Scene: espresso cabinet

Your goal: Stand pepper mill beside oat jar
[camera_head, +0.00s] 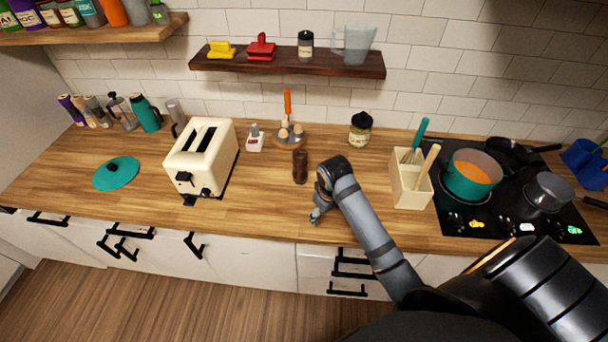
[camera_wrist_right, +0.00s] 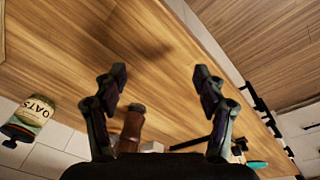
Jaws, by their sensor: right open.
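The pepper mill (camera_head: 300,167) is a dark brown cylinder standing upright on the wooden counter, right of the toaster. The oat jar (camera_head: 360,128), a glass jar with a black lid, stands farther back and to the right, near the tiled wall. My right gripper (camera_head: 315,214) is near the counter's front edge, in front of the mill and a little to its right. In the right wrist view my right gripper (camera_wrist_right: 159,76) is open and empty. The mill (camera_wrist_right: 131,128) shows beyond the left finger, and the labelled oat jar (camera_wrist_right: 32,115) is at far left. My left gripper is not in view.
A cream toaster (camera_head: 202,158) stands left of the mill. A utensil box (camera_head: 411,182) and the hob (camera_head: 510,200) are to the right. Bare counter surrounds the oat jar's front.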

